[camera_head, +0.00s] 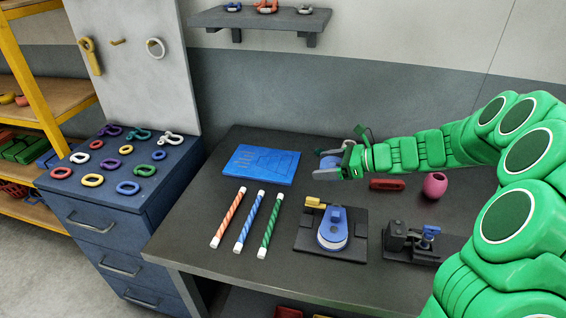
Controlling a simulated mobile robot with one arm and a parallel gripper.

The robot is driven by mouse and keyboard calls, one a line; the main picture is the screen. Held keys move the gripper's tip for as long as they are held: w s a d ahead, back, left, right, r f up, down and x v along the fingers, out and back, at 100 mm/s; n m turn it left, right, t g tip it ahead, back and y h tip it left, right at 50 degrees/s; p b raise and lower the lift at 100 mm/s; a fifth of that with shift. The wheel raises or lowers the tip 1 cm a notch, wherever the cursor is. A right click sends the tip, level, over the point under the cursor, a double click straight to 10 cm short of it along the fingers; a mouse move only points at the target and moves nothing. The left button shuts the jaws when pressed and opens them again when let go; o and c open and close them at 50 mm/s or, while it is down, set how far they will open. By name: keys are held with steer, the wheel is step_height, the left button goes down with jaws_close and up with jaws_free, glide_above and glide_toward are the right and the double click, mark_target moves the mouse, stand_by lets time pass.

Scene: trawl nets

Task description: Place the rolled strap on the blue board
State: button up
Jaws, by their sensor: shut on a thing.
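The blue board (288,176) lies flat at the back left of the dark table, with darker outlines on its face. My gripper (335,165) is just right of the board, at the end of my green arm. It is shut on a small blue-grey roll (329,162), which appears to be the rolled strap. The jaws hide part of the roll. Its exact height above the table is hard to tell. No part of the roll is over the board in this view.
Striped orange, blue and green rods (247,222) lie in front of the board. A blue pulley fixture (333,228) and a dark clamp (415,240) stand in front. A red piece (387,185) and a pink pot (434,185) sit right. A shelf (262,19) hangs above.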

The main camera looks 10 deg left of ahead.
steer(key=w+a+r+n+g, duration=0.1)
steer(key=w+a+r, duration=0.1)
steer(key=a, duration=1.6)
glide_above(258, 161)
steer(key=s+d, duration=0.1)
steer(key=s, duration=0.1)
step_height(258, 161, down, 8)
steer(key=shift+d+r, duration=0.1)
steer(key=shift+d, duration=0.05)
steer(key=shift+w+a+f, duration=0.25)
steer(key=shift+w+f, duration=0.2)
steer(key=shift+f, duration=0.1)
steer(key=shift+w+a+f, duration=0.2)
steer(key=shift+w+f, duration=0.25)
steer(key=shift+f, duration=0.1)
steer(key=shift+w+a+f, duration=0.1)
steer(key=shift+f, duration=1.6)
steer(key=o, duration=1)
steer(key=shift+f, duration=0.1)
